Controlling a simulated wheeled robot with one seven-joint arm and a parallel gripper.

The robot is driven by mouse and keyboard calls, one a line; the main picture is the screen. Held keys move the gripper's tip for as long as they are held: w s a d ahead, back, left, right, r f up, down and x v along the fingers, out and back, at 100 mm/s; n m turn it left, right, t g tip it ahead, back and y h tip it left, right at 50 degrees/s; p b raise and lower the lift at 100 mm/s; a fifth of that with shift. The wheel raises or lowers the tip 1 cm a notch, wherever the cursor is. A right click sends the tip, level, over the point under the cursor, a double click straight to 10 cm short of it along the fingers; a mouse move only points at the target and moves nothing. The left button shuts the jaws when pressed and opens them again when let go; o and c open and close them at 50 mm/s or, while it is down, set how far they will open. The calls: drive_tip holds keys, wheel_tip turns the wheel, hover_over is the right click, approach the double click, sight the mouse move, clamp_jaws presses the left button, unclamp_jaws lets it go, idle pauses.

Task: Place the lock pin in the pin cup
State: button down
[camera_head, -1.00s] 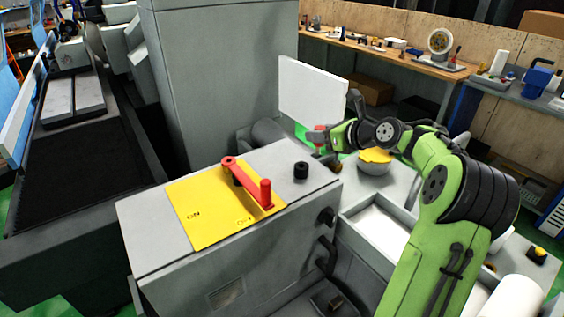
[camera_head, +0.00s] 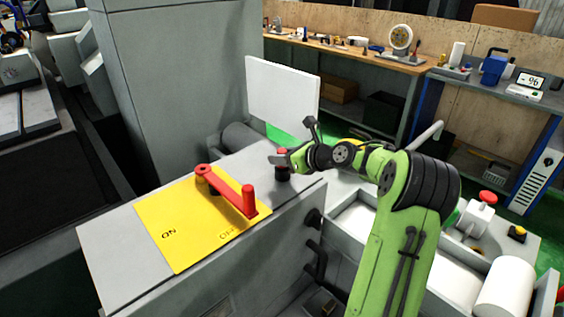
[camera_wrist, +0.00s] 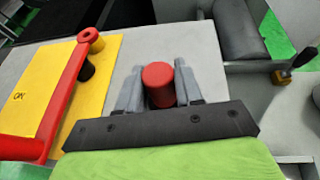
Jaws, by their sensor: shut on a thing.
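The lock pin has a red cylindrical head (camera_wrist: 158,80). In the wrist view it sits between the two grey fingers of my gripper (camera_wrist: 158,88), which is shut on it. In the head view the red pin (camera_head: 282,152) is at the tip of my gripper (camera_head: 278,158), directly above the black pin cup (camera_head: 283,174) on the grey cabinet top. The pin looks upright and lined up with the cup. I cannot tell how far its lower end is inside. In the wrist view the cup is hidden beneath the pin and gripper.
A yellow ON/OFF plate (camera_head: 170,232) with a red lever (camera_head: 228,190) lies left of the cup on the cabinet top (camera_head: 115,262). A white panel (camera_head: 283,92) stands behind. A white tray (camera_head: 362,222) is to the right. Black knobs stick out from the cabinet's side.

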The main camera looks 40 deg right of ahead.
drive_tip(key=c, duration=0.7)
unclamp_jaws()
drive_tip(key=shift+c, duration=0.2)
drive_tip(key=p+v, duration=0.3)
drive_tip(key=v, duration=0.9)
